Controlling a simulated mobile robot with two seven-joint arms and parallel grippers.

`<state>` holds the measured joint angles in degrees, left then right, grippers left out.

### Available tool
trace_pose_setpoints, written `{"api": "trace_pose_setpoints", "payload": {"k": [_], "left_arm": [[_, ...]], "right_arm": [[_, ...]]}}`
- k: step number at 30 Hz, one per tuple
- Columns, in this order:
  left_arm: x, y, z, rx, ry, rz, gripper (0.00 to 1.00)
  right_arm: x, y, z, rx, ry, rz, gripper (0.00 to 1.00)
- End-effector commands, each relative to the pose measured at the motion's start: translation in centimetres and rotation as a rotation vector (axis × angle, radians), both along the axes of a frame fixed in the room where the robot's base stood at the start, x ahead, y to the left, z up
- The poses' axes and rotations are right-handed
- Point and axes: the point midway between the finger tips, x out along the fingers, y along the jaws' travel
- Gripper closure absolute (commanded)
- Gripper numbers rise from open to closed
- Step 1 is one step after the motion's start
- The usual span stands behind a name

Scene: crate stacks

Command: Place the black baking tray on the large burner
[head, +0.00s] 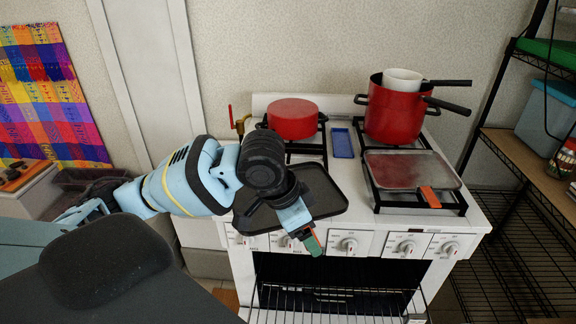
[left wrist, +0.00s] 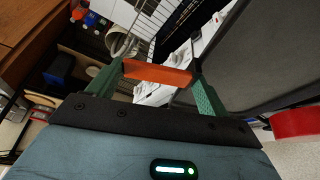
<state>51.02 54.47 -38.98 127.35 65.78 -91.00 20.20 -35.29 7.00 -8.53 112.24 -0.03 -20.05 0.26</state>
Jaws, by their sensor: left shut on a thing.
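The black baking tray (head: 325,196) is over the front left of the white stove (head: 379,246), covering the front left burner. I cannot tell whether it rests on the grate or hangs just above it. My left gripper (head: 312,243) is at the tray's front edge, and my arm hides part of the tray. In the left wrist view my left gripper (left wrist: 157,74) is shut on the tray's orange handle (left wrist: 156,75), with the dark tray (left wrist: 262,58) beyond at the right. My right gripper is not in view.
A red pot (head: 294,119) stands at the back left. A larger red pot (head: 392,112) holding a white pot (head: 402,79) stands at the back right. A reddish tray (head: 408,170) with an orange handle covers the front right. A blue dish (head: 342,143) lies between the burners. The oven rack (head: 335,301) shows below.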

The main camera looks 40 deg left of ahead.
Motion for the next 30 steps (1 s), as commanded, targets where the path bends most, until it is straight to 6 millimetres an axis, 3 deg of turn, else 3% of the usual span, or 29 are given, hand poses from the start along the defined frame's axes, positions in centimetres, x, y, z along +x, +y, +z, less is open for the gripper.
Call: {"api": "trace_pose_setpoints", "payload": {"k": [8, 24, 30], "left_arm": [[0.5, 0.4, 0.0, 0.001, -0.003, 0.001, 0.63], [9.1, 7.8, -1.1, -0.001, -0.002, 0.004, 0.63], [11.1, 9.6, -1.3, 0.000, -0.004, 0.001, 0.63]], "right_arm": [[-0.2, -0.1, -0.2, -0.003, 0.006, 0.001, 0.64], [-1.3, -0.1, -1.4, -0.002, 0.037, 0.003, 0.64], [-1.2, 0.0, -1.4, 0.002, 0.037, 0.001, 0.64]]}}
